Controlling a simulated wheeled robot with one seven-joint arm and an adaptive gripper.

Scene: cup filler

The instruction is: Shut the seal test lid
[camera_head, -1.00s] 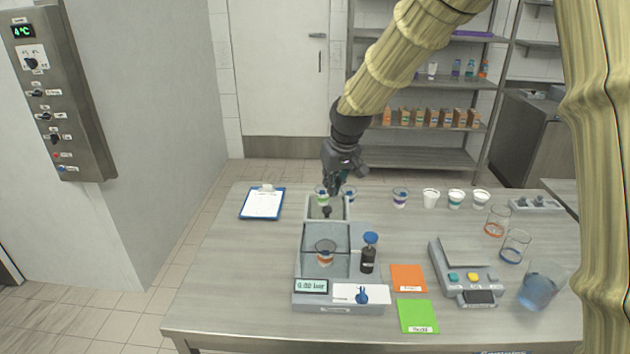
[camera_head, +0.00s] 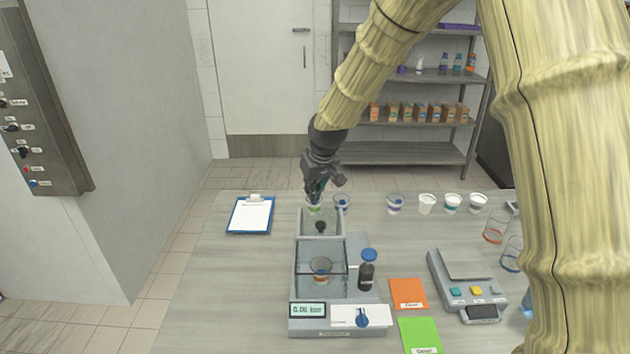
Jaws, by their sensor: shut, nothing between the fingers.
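The seal tester (camera_head: 309,333) is a grey box with a pressure display (camera_head: 307,310), a blue knob (camera_head: 362,317) and an open chamber. A cup (camera_head: 320,266) with an orange band stands in the chamber. The lid (camera_head: 334,214) stands raised at the back of the chamber, with a dark knob (camera_head: 320,226) on its front face. My gripper (camera_head: 316,194) is shut and empty, pointing down at the lid's top edge from above and behind. I cannot tell whether it touches the lid. My fingertips are partly hidden against a green-banded cup.
A blue-capped bottle (camera_head: 367,270) stands close to the tester's right side. Orange (camera_head: 407,292) and green (camera_head: 420,333) cards and a grey device (camera_head: 465,283) lie further right. Several cups stand along the table's back, and a clipboard (camera_head: 250,214) lies at left. My arm hides the table's right part.

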